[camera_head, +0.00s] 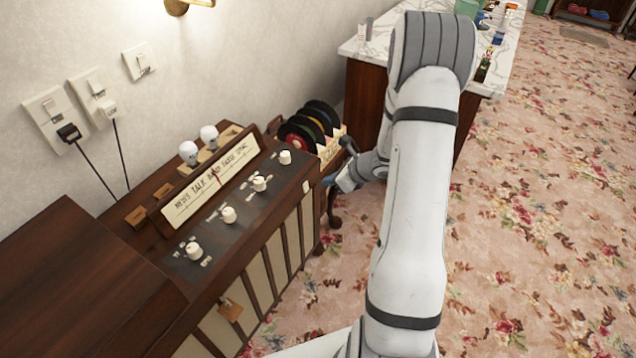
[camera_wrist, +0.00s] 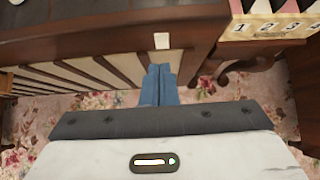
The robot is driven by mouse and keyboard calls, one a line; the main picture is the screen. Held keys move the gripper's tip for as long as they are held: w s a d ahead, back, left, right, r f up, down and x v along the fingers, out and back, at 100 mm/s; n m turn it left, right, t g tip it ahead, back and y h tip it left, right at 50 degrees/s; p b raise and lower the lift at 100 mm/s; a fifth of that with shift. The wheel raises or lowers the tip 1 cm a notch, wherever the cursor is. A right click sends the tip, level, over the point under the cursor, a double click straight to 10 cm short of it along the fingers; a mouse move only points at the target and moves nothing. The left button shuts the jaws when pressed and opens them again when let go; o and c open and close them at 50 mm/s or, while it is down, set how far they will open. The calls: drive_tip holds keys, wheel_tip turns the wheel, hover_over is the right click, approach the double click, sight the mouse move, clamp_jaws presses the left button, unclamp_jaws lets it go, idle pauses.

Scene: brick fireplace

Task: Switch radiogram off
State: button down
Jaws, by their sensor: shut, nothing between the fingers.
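The radiogram (camera_head: 243,255) is a dark wooden cabinet with a lettered dial strip, several cream knobs and a slatted front. A small white rectangular switch (camera_head: 306,187) sits on the upper front near its right end. In the wrist view the switch (camera_wrist: 162,41) is just beyond the fingertips, slightly above them in the picture. My gripper (camera_head: 331,182) is shut and empty, with blue fingers side by side, in front of the cabinet's right end. In the wrist view the gripper (camera_wrist: 160,70) points at the front panel below the switch; I cannot tell whether it touches.
A rack of records (camera_head: 310,125) stands beyond the radiogram's right end; its numbered dividers (camera_wrist: 270,27) show in the wrist view. Two light bulbs (camera_head: 209,137) stand on the cabinet top. A marble-topped counter (camera_head: 362,47) is behind my arm. Floral carpet (camera_head: 545,210) is clear at right.

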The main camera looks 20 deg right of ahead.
drive_tip(key=v, duration=0.6)
drive_tip(key=shift+a+r+p, duration=0.2)
drive_tip(key=shift+r+p, duration=0.05)
drive_tip(key=shift+p, duration=0.05)
drive_tip(key=shift+w, duration=0.2)
drive_tip(key=s+a+r+n+g+p, duration=0.35)
drive_tip(key=s+a+r+n, duration=0.65)
drive_tip(key=a+r+n, duration=0.45)
drive_tip(key=s+d+r+n+h+p, duration=0.1)
drive_tip(key=s+r+n+h+p, duration=0.1)
drive_tip(key=s+r+n+h, duration=0.4)
drive_tip(key=s+r+n+g, duration=0.1)
drive_tip(key=s+r+n, duration=0.2)
drive_tip(key=s+n, duration=0.3)
drive_tip(key=shift+s+d+r+n, duration=0.3)
drive_tip(key=shift+s+n, duration=0.1)
drive_tip(key=shift+n, duration=0.35)
